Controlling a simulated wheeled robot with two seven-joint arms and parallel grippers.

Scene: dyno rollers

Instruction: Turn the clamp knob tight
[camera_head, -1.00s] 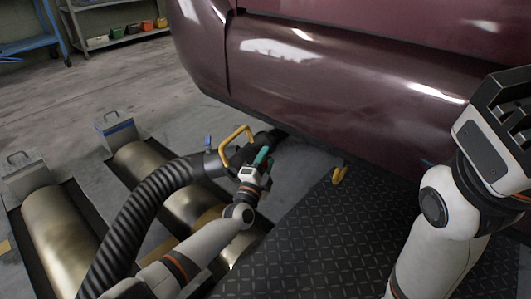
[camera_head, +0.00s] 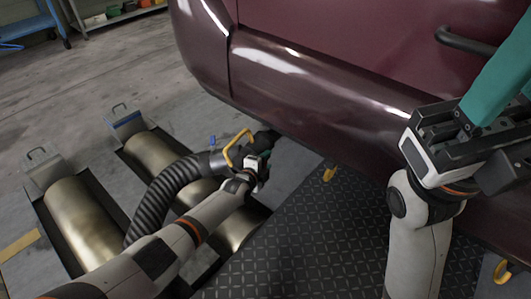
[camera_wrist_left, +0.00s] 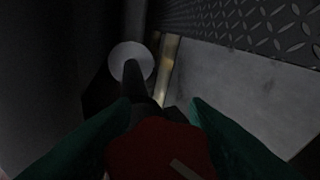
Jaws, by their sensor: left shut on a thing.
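The clamp knob (camera_wrist_left: 155,145) is red with a pale mark and fills the bottom middle of the left wrist view. My left gripper's green fingers (camera_wrist_left: 160,112) press on it from both sides, shut on it. In the head view my left gripper (camera_head: 264,157) is beside the end of the exhaust hose, low by the car's sill; the knob is hidden there. The black ribbed hose (camera_head: 157,196) has a yellow handle (camera_head: 236,143) and a dark nozzle (camera_head: 265,139) reaching under the car. My right gripper (camera_head: 507,82) is raised at the right, partly cut off by the frame, its opening unclear.
The maroon car (camera_head: 310,85) overhangs the work area. Metal rollers (camera_head: 80,215) lie in floor pits at the left. A dark tread plate (camera_head: 310,235) covers the floor in front. Yellow hooks (camera_head: 329,173) show by the car. A blue cart and shelf stand far left.

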